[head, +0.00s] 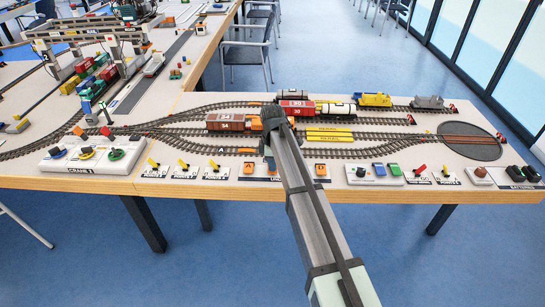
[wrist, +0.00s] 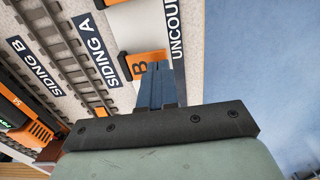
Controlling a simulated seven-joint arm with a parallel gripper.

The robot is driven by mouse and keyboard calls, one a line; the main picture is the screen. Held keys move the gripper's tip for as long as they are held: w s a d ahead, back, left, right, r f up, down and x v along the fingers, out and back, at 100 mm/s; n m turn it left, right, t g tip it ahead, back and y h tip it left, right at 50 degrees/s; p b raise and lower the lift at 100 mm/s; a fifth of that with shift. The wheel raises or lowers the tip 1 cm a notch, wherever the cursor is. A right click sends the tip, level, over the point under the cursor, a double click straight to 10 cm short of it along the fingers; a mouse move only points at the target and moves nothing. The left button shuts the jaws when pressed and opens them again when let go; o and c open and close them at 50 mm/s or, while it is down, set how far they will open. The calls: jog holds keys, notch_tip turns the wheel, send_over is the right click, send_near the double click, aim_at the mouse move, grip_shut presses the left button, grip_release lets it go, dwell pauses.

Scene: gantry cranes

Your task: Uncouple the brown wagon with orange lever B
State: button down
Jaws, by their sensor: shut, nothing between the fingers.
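The brown wagon (head: 225,122) stands on a siding track left of my arm, close to an orange vehicle that my arm partly hides. In the head view my gripper (head: 270,163) hangs at the table's front row of controls and hides lever B.
Orange levers A (head: 248,168) and C (head: 320,170) flank my gripper. A red wagon (head: 297,107) stands on a track behind. A crane control panel (head: 90,153) is at left; a turntable (head: 470,142) is at right. Yellow levers line the front edge.

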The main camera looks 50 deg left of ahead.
jog(key=shift+f, duration=0.35)
jog(key=shift+s+d+f, duration=0.15)
jog(key=shift+d+f, duration=0.05)
jog(key=shift+f, duration=0.15)
jog(key=shift+a+t+y, duration=0.15)
jog(key=shift+t+y, duration=0.25)
jog(key=shift+r, duration=0.75)
jog(key=shift+r, duration=0.1)
notch_tip(320, 180, up, 14)
dwell(0.5)
